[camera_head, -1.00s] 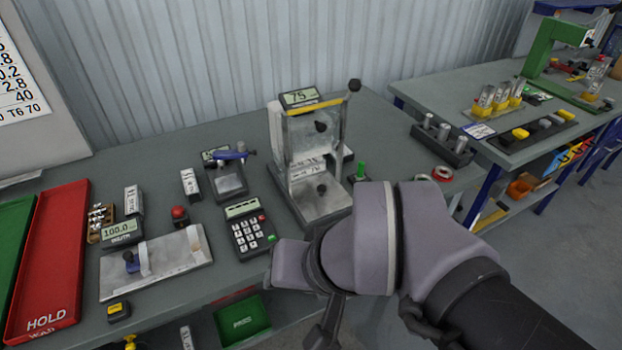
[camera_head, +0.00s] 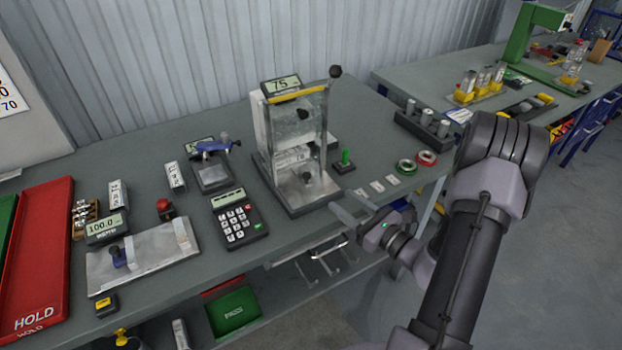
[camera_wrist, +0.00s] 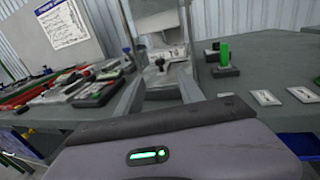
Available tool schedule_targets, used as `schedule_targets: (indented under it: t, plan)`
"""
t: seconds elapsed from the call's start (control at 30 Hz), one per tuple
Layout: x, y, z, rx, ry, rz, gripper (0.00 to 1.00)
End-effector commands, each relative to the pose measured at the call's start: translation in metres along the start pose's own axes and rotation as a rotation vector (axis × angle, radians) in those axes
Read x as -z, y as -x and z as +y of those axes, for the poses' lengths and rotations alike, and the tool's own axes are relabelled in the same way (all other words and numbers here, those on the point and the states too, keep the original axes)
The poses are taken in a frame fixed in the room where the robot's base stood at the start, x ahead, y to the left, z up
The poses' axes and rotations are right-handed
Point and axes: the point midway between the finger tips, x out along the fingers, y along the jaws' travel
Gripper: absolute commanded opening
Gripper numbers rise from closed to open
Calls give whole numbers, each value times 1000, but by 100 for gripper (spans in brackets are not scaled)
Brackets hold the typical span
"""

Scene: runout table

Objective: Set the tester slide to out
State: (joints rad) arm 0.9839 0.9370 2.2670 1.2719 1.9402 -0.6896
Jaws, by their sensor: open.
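The tester (camera_head: 281,88) is an upright frame with a "75" display, a clear front guard with a dark knob (camera_head: 302,115), and a black-ball lever (camera_head: 335,72). Low on its base (camera_head: 318,197) is a pale metal slide with a dark knob (camera_head: 306,178); the slide knob also shows in the wrist view (camera_wrist: 160,62). My gripper (camera_head: 300,236) is open and empty at the table's front edge, in front of the base and apart from it. In the wrist view my gripper (camera_wrist: 160,84) has its fingers spread either side of the base.
A green-button box (camera_head: 343,163) stands right of the base, with small plates (camera_head: 377,187) and tape rings (camera_head: 426,158) beyond. A keypad (camera_head: 238,218) lies left of the base. A red HOLD tray (camera_head: 40,250) is at far left.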

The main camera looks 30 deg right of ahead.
Motion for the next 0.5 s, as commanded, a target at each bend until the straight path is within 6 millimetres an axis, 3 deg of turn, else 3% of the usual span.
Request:
schedule_targets:
  t: [0.1, 0.3, 0.5]
  plan:
    - [1, -38, 3, -8, 4, -2, 45]
    - [1, -93, 3, -8, 1, -1, 45]
    - [0, -120, 2, -5, 0, -1, 45]
